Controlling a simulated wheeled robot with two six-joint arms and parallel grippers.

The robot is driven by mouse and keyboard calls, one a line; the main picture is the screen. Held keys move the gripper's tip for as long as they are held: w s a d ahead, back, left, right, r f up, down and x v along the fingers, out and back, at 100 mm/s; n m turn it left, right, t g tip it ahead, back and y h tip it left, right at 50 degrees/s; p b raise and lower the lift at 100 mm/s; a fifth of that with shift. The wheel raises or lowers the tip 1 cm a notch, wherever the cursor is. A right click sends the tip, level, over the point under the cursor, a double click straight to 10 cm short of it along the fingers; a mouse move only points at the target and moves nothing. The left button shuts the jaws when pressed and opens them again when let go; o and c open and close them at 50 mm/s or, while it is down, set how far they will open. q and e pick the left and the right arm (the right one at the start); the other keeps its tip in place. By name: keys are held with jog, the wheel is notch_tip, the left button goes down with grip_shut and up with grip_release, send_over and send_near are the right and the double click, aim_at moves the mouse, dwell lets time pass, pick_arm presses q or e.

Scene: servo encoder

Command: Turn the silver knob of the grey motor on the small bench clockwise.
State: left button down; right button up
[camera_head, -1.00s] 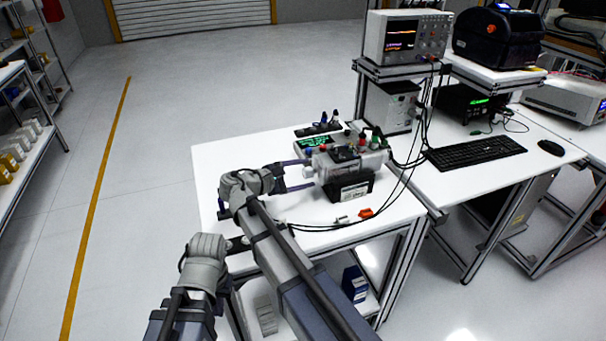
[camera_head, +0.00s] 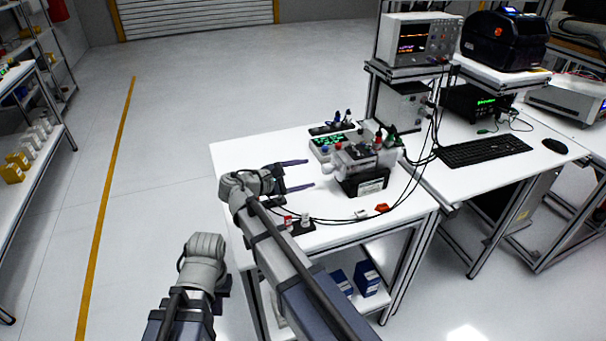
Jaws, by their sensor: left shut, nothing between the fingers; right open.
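The grey motor (camera_head: 356,158) sits on a black stand (camera_head: 372,187) on the small white bench (camera_head: 240,160). Its silver knob (camera_head: 327,169) faces left, toward my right gripper. My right gripper (camera_head: 308,173) is open and empty, its two dark fingers pointing right. The fingertips end just left of the knob in the picture, apart from it, one above and one below its level. My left arm (camera_head: 204,250) is at the lower left, short of the bench. Its gripper fingers do not show. A mark showing the knob's angle is too small to make out.
Black cables loop over the bench front, near an orange connector (camera_head: 382,208) and a dark terminal block (camera_head: 298,227). A desk with a keyboard (camera_head: 484,149) adjoins on the right. The bench's far left is clear.

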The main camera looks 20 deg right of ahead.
aim_at(323, 169)
jog(key=d+n+g, duration=0.1)
jog(key=d, duration=0.1)
jog(key=w+d+f+n+g, duration=0.1)
jog(key=d+n, duration=0.1)
jog(key=w+d+n+g, duration=0.1)
jog(key=n, duration=0.1)
jog(key=shift+w+d+f+p, duration=0.2)
jog(key=shift+d+f+p, duration=0.05)
jog(key=shift+d+p, duration=0.15)
jog(key=shift+w+d+f, duration=0.1)
jog(key=shift+d, duration=0.35)
grip_shut()
dwell(0.6)
